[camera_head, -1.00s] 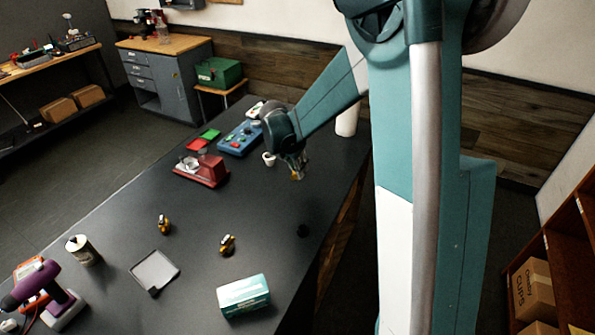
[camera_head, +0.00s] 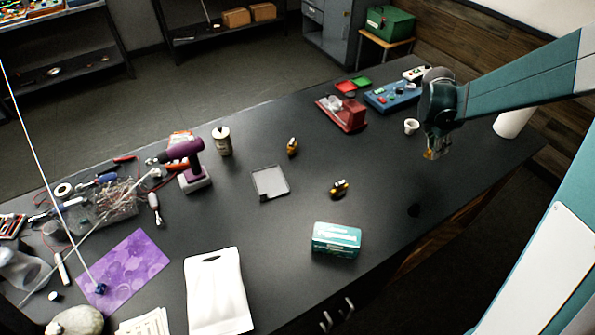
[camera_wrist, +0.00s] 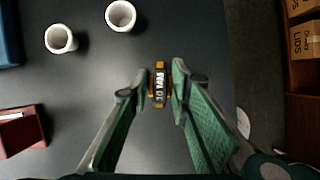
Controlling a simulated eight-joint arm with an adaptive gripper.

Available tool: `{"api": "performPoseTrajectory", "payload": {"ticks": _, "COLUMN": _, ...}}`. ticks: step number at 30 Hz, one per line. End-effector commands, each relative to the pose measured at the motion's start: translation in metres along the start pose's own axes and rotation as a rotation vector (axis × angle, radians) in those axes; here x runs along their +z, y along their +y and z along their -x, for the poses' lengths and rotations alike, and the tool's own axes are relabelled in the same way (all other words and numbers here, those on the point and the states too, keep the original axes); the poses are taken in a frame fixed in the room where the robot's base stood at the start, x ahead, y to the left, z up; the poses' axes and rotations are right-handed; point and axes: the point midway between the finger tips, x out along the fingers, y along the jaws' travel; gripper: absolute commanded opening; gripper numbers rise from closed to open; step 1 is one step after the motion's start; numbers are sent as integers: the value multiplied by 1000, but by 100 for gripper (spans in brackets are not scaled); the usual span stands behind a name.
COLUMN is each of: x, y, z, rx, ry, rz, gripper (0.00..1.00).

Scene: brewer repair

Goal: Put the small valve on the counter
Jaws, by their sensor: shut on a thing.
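My gripper (camera_head: 431,148) is above the right part of the dark counter (camera_head: 250,230). It is shut on a small yellow-and-dark piece, which I take as the small valve (camera_head: 431,154). In the wrist view, the valve (camera_wrist: 160,84) sits between the green fingertips (camera_wrist: 158,92) and shows white lettering. It looks clear of the counter, but its exact height cannot be told. Two similar small yellow-and-dark pieces stand on the counter, one farther back (camera_head: 292,147) and one nearer (camera_head: 340,188).
A white cup (camera_head: 411,126) is close left of my gripper. A red device (camera_head: 345,114), blue panel (camera_head: 392,96) and white cylinder (camera_head: 512,122) stand around it. A teal box (camera_head: 337,240) and grey tray (camera_head: 270,182) are nearer. The counter between the gripper and teal box is mostly clear.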

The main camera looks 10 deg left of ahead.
Motion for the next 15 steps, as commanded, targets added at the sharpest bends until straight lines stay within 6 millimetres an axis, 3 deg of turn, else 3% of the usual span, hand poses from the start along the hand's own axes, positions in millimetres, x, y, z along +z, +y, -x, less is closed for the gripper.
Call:
{"api": "performPoseTrajectory", "payload": {"ticks": 8, "x": -39, "y": 18, "z": 16, "rx": 7, "ry": 5, "rz": 16, "gripper": 6}}
{"api": "performPoseTrajectory", "payload": {"ticks": 15, "x": -91, "y": 37, "z": 38, "rx": 14, "ry": 10, "rz": 32, "gripper": 6}}
